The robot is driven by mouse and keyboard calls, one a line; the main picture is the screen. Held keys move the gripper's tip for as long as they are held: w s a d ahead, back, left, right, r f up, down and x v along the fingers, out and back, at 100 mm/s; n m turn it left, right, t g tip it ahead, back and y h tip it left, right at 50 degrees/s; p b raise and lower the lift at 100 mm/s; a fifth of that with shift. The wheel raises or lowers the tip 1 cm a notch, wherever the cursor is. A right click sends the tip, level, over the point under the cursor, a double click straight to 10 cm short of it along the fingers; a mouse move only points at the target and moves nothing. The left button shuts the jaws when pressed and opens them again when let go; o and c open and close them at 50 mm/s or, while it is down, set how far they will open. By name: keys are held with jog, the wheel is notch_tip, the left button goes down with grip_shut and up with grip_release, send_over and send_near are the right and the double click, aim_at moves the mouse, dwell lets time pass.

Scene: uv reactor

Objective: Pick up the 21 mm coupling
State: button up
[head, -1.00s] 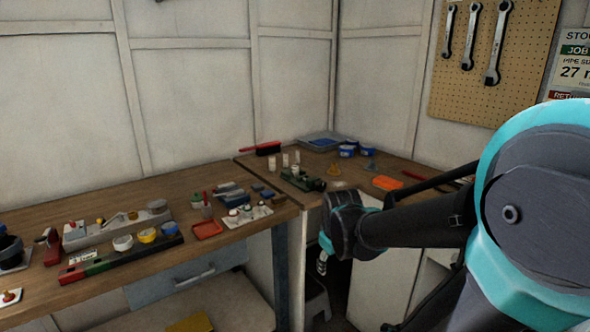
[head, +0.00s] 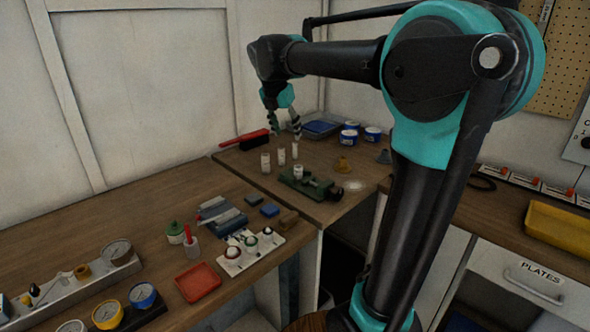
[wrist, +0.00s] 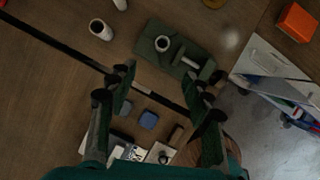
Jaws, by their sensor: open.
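Several pale, short pipe pieces that look like couplings stand on the corner bench. In the head view, three stand upright in a row: left (head: 265,162), middle (head: 281,157) and right (head: 295,151). Another pale ring-shaped piece (head: 298,172) sits at the green vise (head: 318,188). I cannot read which is 21 mm. My gripper (head: 285,129) is open and empty, pointing down above the bench; its fingers (wrist: 160,82) show apart in the wrist view.
A red brush (head: 245,139) and blue tubs (head: 349,138) lie behind. Nearer are a red tray (head: 198,282), a white tray of small parts (head: 250,252) and blue blocks (head: 254,199). A yellow tray (head: 560,232) stands at right. A dark gap divides the benches.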

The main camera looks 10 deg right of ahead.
send_over(297, 173)
jog(key=a, duration=0.2)
jog(key=f, duration=1)
jog(key=shift+s+d+f, duration=0.2)
jog(key=shift+s+d, duration=0.05)
jog(key=shift+s, duration=0.05)
jog(key=shift+s+d+x, duration=0.1)
jog(key=shift+x, duration=1.4)
jog(key=shift+s+d+x, duration=0.1)
jog(key=shift+d+x, duration=0.05)
jog(key=shift+x, duration=1.35)
jog(key=c, duration=0.9)
